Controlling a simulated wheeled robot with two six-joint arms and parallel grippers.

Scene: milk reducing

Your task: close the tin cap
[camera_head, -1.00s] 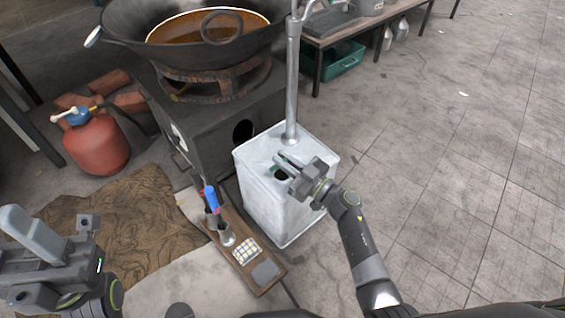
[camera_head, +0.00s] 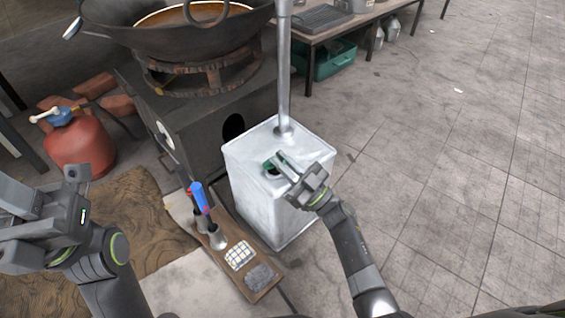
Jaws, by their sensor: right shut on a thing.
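The white tin (camera_head: 262,208) stands upright on the floor beside the black stove. Its top has a dark round opening with a green rim or cap (camera_head: 268,166) near it. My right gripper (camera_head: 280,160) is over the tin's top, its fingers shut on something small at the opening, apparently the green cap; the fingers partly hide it. I cannot tell how far the cap is tilted. My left gripper (camera_head: 38,200) is at the left edge, away from the tin, and its fingertips do not show clearly.
A wooden tool board (camera_head: 262,282) with blue-handled tools lies at the tin's left. The stove (camera_head: 200,110) carries a large wok (camera_head: 120,32). A red gas cylinder (camera_head: 80,145) stands at left.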

